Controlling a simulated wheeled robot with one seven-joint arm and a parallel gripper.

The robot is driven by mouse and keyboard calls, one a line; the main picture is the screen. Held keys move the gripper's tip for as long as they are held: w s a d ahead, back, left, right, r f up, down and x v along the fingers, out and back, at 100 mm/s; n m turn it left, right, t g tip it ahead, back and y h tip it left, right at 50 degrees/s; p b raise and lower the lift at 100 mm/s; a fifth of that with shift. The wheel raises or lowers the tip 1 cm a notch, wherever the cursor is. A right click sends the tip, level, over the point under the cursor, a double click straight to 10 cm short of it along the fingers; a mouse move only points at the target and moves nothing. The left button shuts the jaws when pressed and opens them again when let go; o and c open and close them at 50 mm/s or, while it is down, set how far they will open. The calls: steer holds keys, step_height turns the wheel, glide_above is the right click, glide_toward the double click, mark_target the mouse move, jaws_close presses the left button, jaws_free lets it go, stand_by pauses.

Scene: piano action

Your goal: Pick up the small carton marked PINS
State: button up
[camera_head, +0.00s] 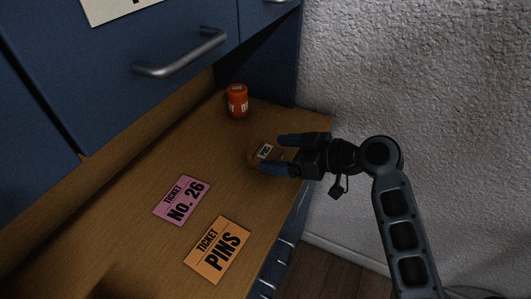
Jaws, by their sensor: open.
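The small brown carton marked PINS (252,157) is on the wooden counter, its white label showing. My gripper (271,153) reaches in from the right with its fingers apart. One fingertip is on the far side of the carton and the other on the near side, so the carton lies at or between the tips. Part of the carton is hidden by the near finger. I cannot tell whether either finger touches it.
An orange-red can (237,102) stands near the back wall. A pink ticket marked No. 26 (182,200) and an orange ticket marked PINS (218,250) lie flat on the wooden counter (130,170). Blue cabinets with a metal handle (180,55) hang above. A white wall is at right.

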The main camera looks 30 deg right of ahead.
steer(key=shift+x, duration=0.95)
steer(key=c, duration=1.1)
steer(key=shift+c, duration=0.2)
